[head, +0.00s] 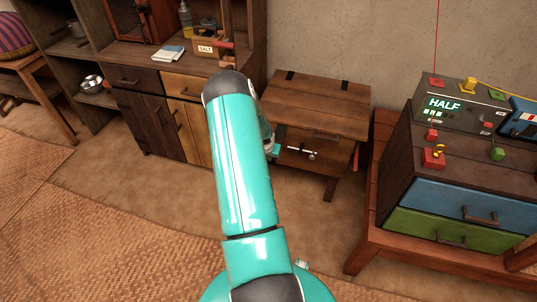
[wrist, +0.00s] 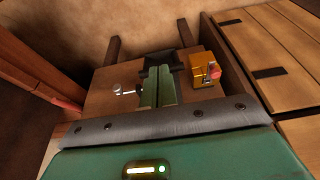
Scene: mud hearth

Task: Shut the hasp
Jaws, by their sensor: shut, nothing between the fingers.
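A wooden chest (head: 322,104) with a slatted lid stands against the wall in the head view. A small silver fitting (head: 302,153) sticks out from its front; one also shows left of my fingers in the wrist view (wrist: 124,90). A yellow block with a red piece (wrist: 205,72) sits right of my fingers, near the lid (wrist: 268,48). I cannot tell which fitting is the hasp, or its state. My gripper (wrist: 162,64) is shut and empty, pointing at the chest front between these fittings. In the head view my arm mostly hides it. Contact cannot be told.
To the right a bench (head: 362,240) bears a drawer box with a blue drawer (head: 450,200) and controls on top. A cabinet (head: 150,120) stands left of the chest. Woven mats (head: 60,225) cover part of the floor, and the floor in front is open.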

